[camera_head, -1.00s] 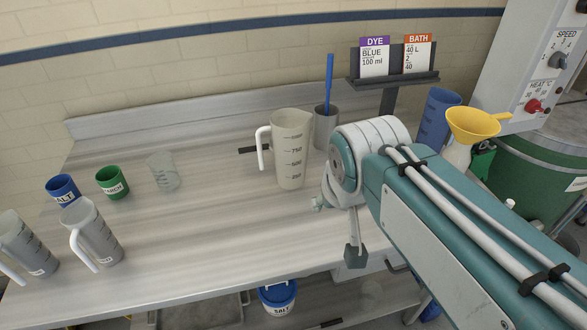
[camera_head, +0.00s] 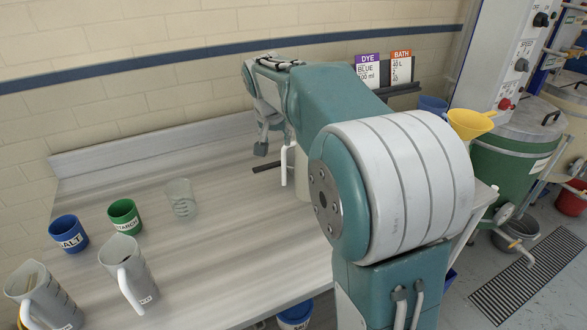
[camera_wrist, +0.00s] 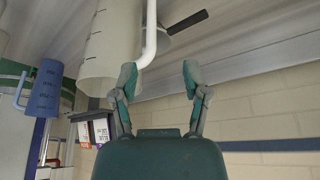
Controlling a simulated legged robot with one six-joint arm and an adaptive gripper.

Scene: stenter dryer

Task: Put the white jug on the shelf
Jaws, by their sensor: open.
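The white jug (camera_head: 303,178) stands on the bench, mostly hidden behind my arm in the head view; its handle shows on its left side. In the wrist view the jug (camera_wrist: 110,45) is large at upper left, its handle close by the left finger. My gripper (camera_wrist: 160,78) is open, with nothing between its fingertips. In the head view my gripper (camera_head: 264,140) hangs just left of and behind the jug handle. Whether a finger touches the handle I cannot tell. No shelf shows clearly now.
A dark-handled tool (camera_head: 266,167) lies near the gripper. A card stand (camera_head: 400,89) and yellow funnel (camera_head: 470,123) are at right.

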